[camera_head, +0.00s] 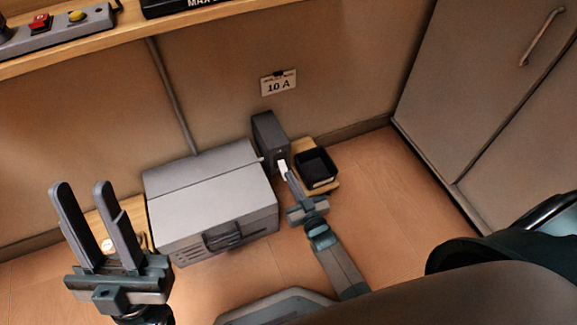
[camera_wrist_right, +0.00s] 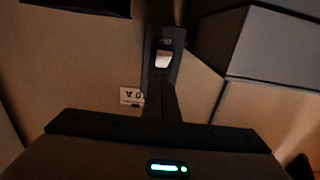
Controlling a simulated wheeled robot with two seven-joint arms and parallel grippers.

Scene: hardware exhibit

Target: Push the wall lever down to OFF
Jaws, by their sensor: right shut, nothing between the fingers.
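A dark grey switch box (camera_head: 268,140) is at the wall, below a small sign reading 10 A. A white lever handle (camera_head: 282,168) sticks out at its lower front. My right gripper (camera_head: 289,177) is shut, with its fingertips right at the handle; I cannot tell whether they touch. In the right wrist view the shut fingers (camera_wrist_right: 164,45) overlap a small white patch (camera_wrist_right: 163,60), likely the handle, and the rest of the lever is hidden. My left gripper (camera_head: 82,188) is open and empty, far to the left. No OFF marking is readable.
A grey metal case (camera_head: 205,190) with a dark handle stands left of the switch box. A black tray (camera_head: 316,166) sits on a wooden board close on the right. A shelf (camera_head: 90,50) runs above, and a cabinet (camera_head: 490,80) stands at right.

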